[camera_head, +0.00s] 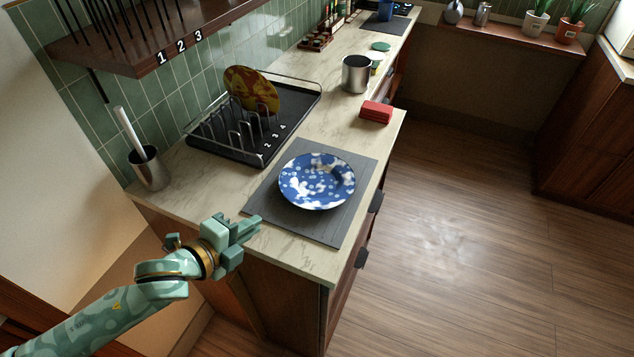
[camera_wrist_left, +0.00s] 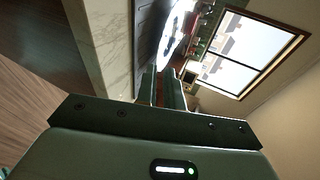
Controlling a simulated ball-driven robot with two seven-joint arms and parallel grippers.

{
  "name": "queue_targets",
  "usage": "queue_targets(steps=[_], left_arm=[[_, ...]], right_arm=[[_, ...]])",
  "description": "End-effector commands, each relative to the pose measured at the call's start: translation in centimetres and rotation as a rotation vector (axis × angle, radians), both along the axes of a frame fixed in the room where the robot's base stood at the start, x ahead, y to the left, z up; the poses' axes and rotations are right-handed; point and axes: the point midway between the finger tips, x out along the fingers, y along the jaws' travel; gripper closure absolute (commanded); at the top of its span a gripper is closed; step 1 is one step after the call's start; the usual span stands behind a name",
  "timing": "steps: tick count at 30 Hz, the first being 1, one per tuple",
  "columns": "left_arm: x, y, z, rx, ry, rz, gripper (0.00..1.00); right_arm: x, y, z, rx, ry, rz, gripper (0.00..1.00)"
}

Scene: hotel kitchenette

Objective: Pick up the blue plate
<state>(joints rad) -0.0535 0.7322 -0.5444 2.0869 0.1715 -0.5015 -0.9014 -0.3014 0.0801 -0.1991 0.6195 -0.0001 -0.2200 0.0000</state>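The blue plate (camera_head: 317,181), speckled with white, lies face up on a dark grey mat (camera_head: 337,232) near the counter's front end. It also shows at a steep tilt in the left wrist view (camera_wrist_left: 178,30). My left gripper (camera_head: 254,224) is by the counter's near end, left of and nearer than the plate and apart from it. Its two fingers (camera_wrist_left: 162,88) show a narrow gap in the left wrist view, with nothing seen between them. My right gripper is not in view.
A black dish rack (camera_head: 213,146) holds a red and yellow plate (camera_head: 251,89) beyond the mat. A metal holder (camera_head: 151,171) stands at the left end. A red block (camera_head: 376,112) and steel pot (camera_head: 355,74) stand farther back. A shelf (camera_head: 160,40) overhangs the counter.

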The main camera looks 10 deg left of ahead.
Motion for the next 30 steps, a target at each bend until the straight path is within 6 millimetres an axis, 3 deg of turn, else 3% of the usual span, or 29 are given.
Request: queue_targets(steps=[3, 9, 14, 23, 30], left_arm=[[2.7, -1.5, -1.4, -0.005, 0.0, 0.003, 0.91], [5.6, -3.1, -2.7, -0.003, 0.001, 0.003, 0.91], [6.5, -3.7, -3.1, -0.002, 0.001, 0.003, 0.91], [9.9, -5.9, -4.8, -0.002, 0.002, 0.003, 0.91], [10.3, -6.1, -4.8, -0.002, 0.002, 0.002, 0.91]], right_arm=[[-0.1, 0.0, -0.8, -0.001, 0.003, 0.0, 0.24], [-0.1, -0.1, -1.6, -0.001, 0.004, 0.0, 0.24], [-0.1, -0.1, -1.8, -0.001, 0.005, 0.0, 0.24], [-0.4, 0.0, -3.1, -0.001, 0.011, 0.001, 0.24], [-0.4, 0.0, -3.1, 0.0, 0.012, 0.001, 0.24]])
